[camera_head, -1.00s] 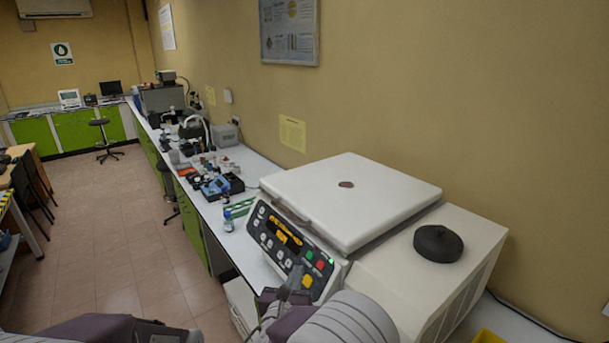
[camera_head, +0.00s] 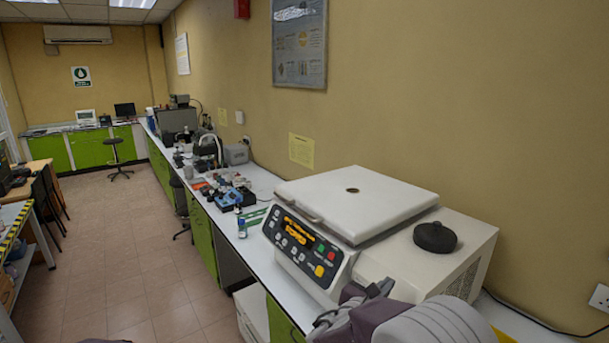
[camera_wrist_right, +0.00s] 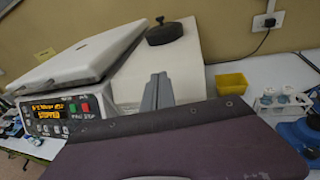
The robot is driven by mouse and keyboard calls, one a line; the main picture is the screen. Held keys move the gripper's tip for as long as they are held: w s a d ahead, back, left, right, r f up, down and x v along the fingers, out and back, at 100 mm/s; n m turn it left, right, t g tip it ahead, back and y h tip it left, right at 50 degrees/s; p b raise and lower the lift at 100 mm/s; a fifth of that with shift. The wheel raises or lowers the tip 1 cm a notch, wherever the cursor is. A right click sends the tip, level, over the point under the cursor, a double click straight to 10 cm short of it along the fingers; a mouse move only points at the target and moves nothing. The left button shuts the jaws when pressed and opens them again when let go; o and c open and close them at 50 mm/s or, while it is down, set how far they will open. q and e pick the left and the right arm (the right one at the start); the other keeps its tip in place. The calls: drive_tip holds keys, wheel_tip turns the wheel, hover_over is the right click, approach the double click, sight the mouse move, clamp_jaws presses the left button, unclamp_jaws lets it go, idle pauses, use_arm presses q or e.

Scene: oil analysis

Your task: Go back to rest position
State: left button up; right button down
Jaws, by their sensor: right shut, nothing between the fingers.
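My right gripper (camera_head: 380,289) is in front of the lower right of the white centrifuge (camera_head: 462,250), apart from its control panel (camera_head: 304,243). In the right wrist view its two grey fingers (camera_wrist_right: 158,92) are together with nothing between them. The centrifuge lid (camera_head: 355,200) is down, and the panel's orange display is lit. A black round knobbed piece (camera_head: 435,237) lies on the centrifuge's top, right of the lid; it also shows in the right wrist view (camera_wrist_right: 164,33). My left gripper is out of view.
A long white bench (camera_head: 258,262) with bottles and instruments runs back along the wall. In the right wrist view, a yellow bin (camera_wrist_right: 231,83) and a rack of jars (camera_wrist_right: 283,106) stand right of the centrifuge. The tiled floor (camera_head: 120,250) at left is clear.

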drive_tip(key=s+d+f+m+g+b, duration=0.2)
drive_tip(key=s+d+f+m+g, duration=0.75)
drive_tip(key=s+d, duration=0.4)
drive_tip(key=s+a+f+m+g+y, duration=0.25)
drive_tip(key=s+f+m, duration=0.2)
drive_tip(key=s, duration=0.25)
drive_tip(key=s+a+f+m+y, duration=0.1)
drive_tip(key=a+f+m+y, duration=0.1)
drive_tip(key=a+m+y, duration=0.2)
drive_tip(key=s+a+f+m+t+y, duration=0.1)
drive_tip(key=s+a+f+m+y, duration=0.1)
drive_tip(key=a+m, duration=0.6)
drive_tip(key=shift+s+a+f+m+y, duration=0.25)
drive_tip(key=shift+a+f+m+y, duration=0.05)
drive_tip(key=shift+f+m+y, duration=0.6)
